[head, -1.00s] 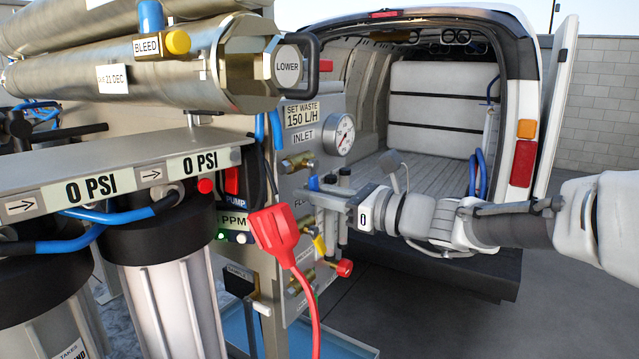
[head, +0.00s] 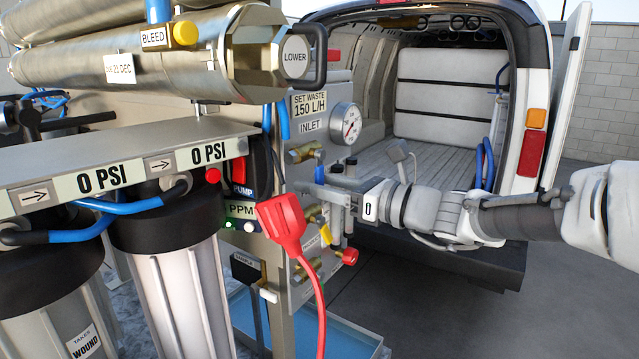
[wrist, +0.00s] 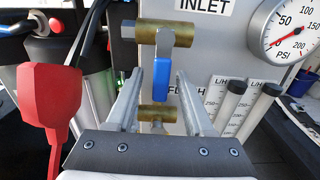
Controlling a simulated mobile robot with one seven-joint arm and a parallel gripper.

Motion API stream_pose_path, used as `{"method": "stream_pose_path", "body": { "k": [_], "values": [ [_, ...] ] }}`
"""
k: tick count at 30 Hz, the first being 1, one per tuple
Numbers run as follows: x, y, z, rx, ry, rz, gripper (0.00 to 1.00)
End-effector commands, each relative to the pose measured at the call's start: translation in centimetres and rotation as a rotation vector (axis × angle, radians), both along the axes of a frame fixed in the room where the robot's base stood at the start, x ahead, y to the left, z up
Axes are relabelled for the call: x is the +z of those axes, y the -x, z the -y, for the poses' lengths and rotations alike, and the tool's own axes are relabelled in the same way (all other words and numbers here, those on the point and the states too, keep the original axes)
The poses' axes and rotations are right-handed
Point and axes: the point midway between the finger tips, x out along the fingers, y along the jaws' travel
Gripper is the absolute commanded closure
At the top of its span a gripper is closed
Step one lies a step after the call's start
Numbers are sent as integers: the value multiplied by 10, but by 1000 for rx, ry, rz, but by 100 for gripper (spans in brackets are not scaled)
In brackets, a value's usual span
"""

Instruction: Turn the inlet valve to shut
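The inlet valve has a brass body (wrist: 150,33) lying level under the INLET label in the wrist view. Its blue lever (wrist: 162,82) hangs straight down, crosswise to the body. In the head view the brass body (head: 302,153) and the blue lever (head: 319,171) show on the panel's edge side. My gripper (wrist: 160,88) is open, with one finger on each side of the blue lever in the wrist view. Gaps show on both sides, and I see no contact. In the head view my gripper (head: 312,190) reaches the panel from the right, just below the lever.
A red plug (head: 281,222) with a red cable hangs left of my gripper. A pressure gauge (head: 345,123) sits right of the INLET label. Flow tubes (wrist: 232,104) stand close right of my fingers. Another brass valve (wrist: 157,113) lies below. A van (head: 518,110) stands behind.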

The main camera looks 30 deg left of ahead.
Motion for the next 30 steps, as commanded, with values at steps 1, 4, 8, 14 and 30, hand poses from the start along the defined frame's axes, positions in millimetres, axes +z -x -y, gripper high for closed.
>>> {"method": "stream_pose_path", "body": {
  "k": [1,4,8,14,30],
  "values": [
    [0,0,0,0,0,0,48],
    [0,0,0,0,0,1,48],
    [0,0,1,0,0,1,48],
    [-1,1,22,-4,0,3,48],
    [-2,11,146,-3,1,2,48]
  ]
}}
